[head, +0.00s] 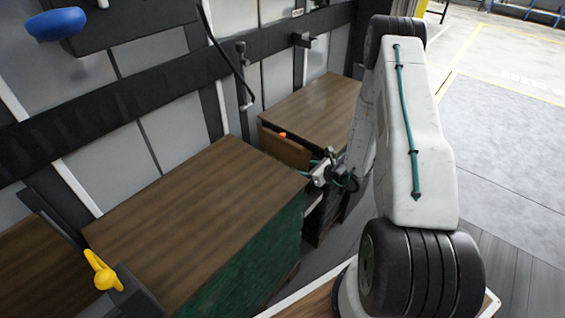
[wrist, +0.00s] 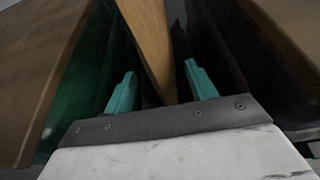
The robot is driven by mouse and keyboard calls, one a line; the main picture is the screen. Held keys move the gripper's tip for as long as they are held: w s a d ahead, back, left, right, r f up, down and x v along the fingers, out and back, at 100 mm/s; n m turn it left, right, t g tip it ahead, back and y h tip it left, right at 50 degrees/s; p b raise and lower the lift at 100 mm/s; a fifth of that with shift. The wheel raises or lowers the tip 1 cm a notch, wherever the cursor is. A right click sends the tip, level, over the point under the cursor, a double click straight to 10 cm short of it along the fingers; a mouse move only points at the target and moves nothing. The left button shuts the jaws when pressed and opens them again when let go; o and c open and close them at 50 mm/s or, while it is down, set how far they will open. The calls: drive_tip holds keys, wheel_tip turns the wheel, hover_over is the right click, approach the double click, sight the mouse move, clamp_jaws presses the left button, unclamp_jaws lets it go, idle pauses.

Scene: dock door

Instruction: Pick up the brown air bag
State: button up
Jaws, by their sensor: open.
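The brown air bag (head: 284,148) stands on edge in the gap between two wood-topped crates in the head view. A small orange piece (head: 282,134) shows at its upper edge. In the wrist view the air bag (wrist: 150,38) is a tan upright slab running down between my two teal fingers. My gripper (wrist: 160,76) is open, with one finger on each side of the slab. I cannot tell whether either finger touches it. In the head view my gripper (head: 312,174) is at the near end of the gap, and the bag's lower part is hidden.
The near crate (head: 190,205) has a green side, and the far crate (head: 318,108) stands behind the gap; both flank my gripper closely. A dark strap rail crosses the wall behind. A yellow handle (head: 101,270) is at lower left. Open floor lies at right.

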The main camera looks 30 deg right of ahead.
drive_tip(key=shift+x, duration=0.95)
drive_tip(key=shift+d, duration=0.1)
drive_tip(key=c, duration=1.2)
